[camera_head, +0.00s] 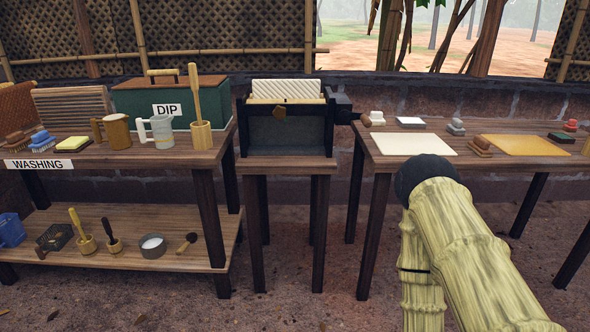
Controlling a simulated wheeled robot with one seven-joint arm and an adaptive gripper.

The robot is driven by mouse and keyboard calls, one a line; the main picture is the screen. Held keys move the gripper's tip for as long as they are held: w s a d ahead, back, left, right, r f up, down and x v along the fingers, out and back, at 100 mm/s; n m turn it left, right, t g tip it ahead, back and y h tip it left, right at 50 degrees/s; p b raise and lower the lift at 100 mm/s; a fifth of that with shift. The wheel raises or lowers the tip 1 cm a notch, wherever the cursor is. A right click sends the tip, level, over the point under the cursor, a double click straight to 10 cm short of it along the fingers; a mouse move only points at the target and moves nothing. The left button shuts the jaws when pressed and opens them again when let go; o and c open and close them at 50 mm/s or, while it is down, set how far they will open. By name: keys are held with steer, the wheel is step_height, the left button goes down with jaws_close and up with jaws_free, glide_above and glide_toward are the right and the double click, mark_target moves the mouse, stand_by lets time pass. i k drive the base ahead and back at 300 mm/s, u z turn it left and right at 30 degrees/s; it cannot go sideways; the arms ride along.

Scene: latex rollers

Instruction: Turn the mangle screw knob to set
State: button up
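The mangle (285,130) stands on a small wooden table in the middle, with a dark frame, a ribbed pale roller or board on top and a grey front panel. A small brown knob (280,112) shows at the top of its front; I cannot tell for sure that it is the screw knob, or how it is set. A crank with a brown grip (365,120) sticks out at the mangle's right side. My bamboo-like arm with a black joint rises at the lower right, apart from the mangle. My gripper is not in view.
A bench (130,162) marked WASHING, with mugs, brushes and a green DIP box (165,100), stands left. A right table (375,152) holds a white sheet (412,143), a yellow sheet (525,145) and small blocks. Open floor lies in front of the mangle.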

mark_target(279, 112)
steer(key=k, duration=0.45)
steer(key=u, duration=0.35)
steer(key=i, duration=0.95)
steer(key=u, duration=0.7)
